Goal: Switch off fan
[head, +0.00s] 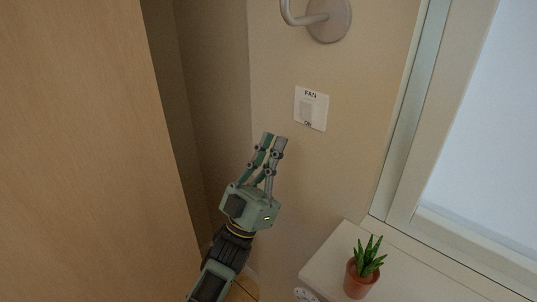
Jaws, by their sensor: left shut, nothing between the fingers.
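The fan switch (311,108) is a small white plate on the beige wall, a little right of the middle of the head view. It has a rocker in its centre, "FAN" printed above it and what reads as "ON" below. My left gripper (274,139) is shut and empty, with its fingers pointing up. In the picture its fingertips are just below and left of the plate, apart from it. I cannot tell how far the fingertips are from the wall. My right gripper is not in view.
A metal hook or rail on a round mount (327,18) is on the wall above the switch. A potted succulent (362,272) stands on a white ledge (330,258) at lower right, below a window frame (425,110). A wooden panel (80,150) fills the left side.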

